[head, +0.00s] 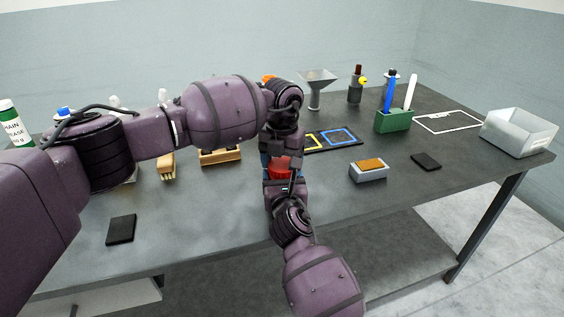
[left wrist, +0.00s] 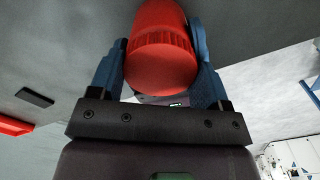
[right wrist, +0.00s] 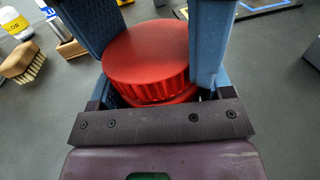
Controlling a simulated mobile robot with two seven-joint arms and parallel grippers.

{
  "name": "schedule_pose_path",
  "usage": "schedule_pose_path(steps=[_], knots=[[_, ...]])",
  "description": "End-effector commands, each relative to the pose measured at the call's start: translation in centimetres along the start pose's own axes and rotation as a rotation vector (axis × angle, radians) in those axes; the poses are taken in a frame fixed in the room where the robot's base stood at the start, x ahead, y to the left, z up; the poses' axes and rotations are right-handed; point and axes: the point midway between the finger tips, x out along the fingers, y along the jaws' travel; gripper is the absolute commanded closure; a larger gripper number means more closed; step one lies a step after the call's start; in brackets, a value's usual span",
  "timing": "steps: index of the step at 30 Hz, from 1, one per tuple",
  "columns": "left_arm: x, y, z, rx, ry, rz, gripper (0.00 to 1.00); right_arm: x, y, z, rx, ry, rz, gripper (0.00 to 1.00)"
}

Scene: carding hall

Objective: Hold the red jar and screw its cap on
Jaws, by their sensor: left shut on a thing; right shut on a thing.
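The red jar with its ribbed red cap (right wrist: 150,55) is between my two grippers near the middle of the table. My left gripper (head: 281,158) comes down from above with its blue fingers around the cap. The left wrist view shows the cap's smooth top close up (left wrist: 160,70). My right gripper (right wrist: 158,97) reaches in from the front, shut on the jar just below the cap. Most of the jar body is hidden by fingers. The cap sits on top of the jar; I cannot tell how tightly.
At right are a grey block with an orange top (head: 368,170), a dark pad (head: 427,161), a green holder (head: 393,121) with markers and a white bin (head: 520,133). A funnel (head: 317,80) stands behind. The front-left table is mostly clear around another pad (head: 121,229).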

Motion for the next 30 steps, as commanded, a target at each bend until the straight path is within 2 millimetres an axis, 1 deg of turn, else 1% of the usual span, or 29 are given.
schedule_pose_path(steps=[2, 3, 7, 8, 17, 20, 27, 30], knots=[[-0.1, 0.0, 0.0, -0.001, -0.001, 0.0, 0.58, 0.0, 0.0, 0.0, 0.0, 0.0, 0.0, 0.93], [-0.1, 0.0, 0.0, -0.002, -0.001, 0.0, 0.26, 0.0, 0.0, 0.0, 0.0, 0.0, 0.0, 0.93], [-0.1, 0.0, 0.0, -0.002, -0.001, 0.0, 0.06, 0.0, 0.0, 0.0, 0.0, 0.0, 0.0, 0.93], [-0.1, 0.0, 0.0, -0.002, -0.001, 0.0, 0.04, 0.0, 0.0, 0.0, 0.0, 0.0, 0.0, 0.93], [-0.3, -0.1, 0.0, -0.001, -0.001, -0.001, 0.04, 0.0, 0.0, 0.0, 0.0, 0.0, 0.001, 0.93], [-1.0, -0.1, 0.0, 0.0, -0.001, -0.002, 0.04, 0.0, 0.0, 0.0, 0.0, 0.0, 0.0, 0.93], [-3.8, -0.1, 0.0, 0.001, -0.002, -0.001, 0.04, 0.0, 0.0, 0.0, 0.0, 0.001, 0.0, 0.93], [-4.5, -0.1, 0.0, 0.0, 0.0, -0.001, 0.04, 0.0, 0.0, 0.0, 0.0, 0.001, 0.0, 0.93]])
